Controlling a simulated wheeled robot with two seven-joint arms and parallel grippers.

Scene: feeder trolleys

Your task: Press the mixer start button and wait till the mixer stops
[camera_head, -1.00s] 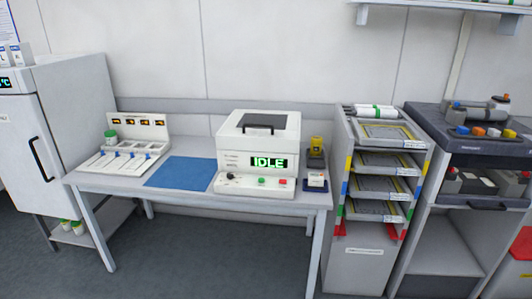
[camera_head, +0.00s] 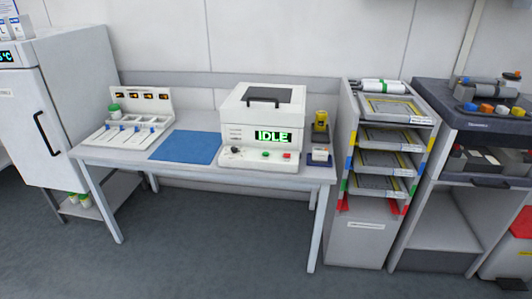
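The mixer (camera_head: 262,125) is a white box with a dark lid panel and handle on top, standing on the right part of the grey table. Its lid looks closed. Its green display (camera_head: 273,136) reads IDLE. On the sloped front panel sit a green button (camera_head: 265,155), a red button (camera_head: 287,156) and a black knob (camera_head: 236,149). The labels by them are too small to read. Neither of my grippers shows in the head view.
A blue mat (camera_head: 187,147) lies left of the mixer, beside a white rack (camera_head: 130,128) with a green-capped jar. A tray shelf (camera_head: 371,235) and a fridge (camera_head: 45,115) flank the table (camera_head: 130,161). Floor in front is clear.

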